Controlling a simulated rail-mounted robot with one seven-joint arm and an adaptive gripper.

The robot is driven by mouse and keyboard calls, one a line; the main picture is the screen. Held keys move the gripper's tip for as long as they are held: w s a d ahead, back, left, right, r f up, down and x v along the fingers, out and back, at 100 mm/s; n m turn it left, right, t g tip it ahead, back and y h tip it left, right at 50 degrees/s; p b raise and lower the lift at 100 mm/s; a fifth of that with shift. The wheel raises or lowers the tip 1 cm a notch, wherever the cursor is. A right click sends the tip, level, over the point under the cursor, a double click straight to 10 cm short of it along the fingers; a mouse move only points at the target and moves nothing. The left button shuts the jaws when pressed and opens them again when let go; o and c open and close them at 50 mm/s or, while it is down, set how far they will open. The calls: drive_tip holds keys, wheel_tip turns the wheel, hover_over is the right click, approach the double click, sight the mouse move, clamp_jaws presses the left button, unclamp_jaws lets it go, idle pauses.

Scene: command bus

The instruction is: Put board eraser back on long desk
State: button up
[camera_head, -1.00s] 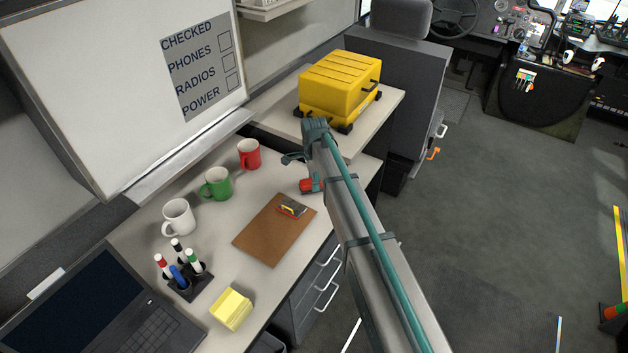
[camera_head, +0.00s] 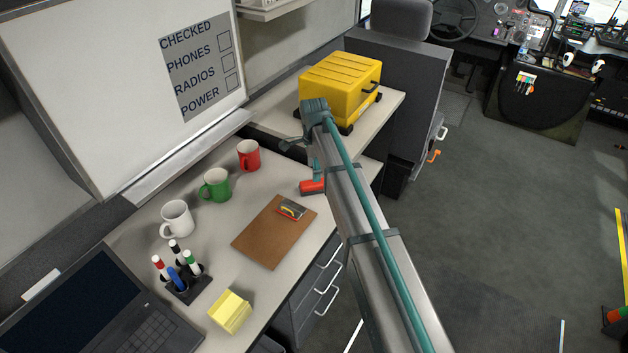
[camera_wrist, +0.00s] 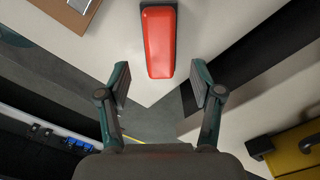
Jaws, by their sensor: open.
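The board eraser is a red block with a dark base. It lies on the long desk (camera_head: 275,180) near its right edge, and its red body (camera_head: 311,187) shows just left of my arm in the head view. In the wrist view the eraser (camera_wrist: 159,42) lies flat on the pale desktop near a corner. My gripper (camera_wrist: 160,72) is open, its two fingers apart on either side of the eraser's near end in the picture, with nothing held. In the head view my arm mostly hides the gripper.
A brown clipboard (camera_head: 272,235) lies left of the eraser. Red (camera_head: 249,155), green (camera_head: 216,186) and white (camera_head: 176,219) mugs stand along the back. A yellow case (camera_head: 338,86) sits on the adjoining surface behind. Open floor lies right.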

wheel_tip(320, 180, up, 6)
drive_tip(key=shift+f+b, duration=0.1)
drive_tip(key=shift+b, duration=0.4)
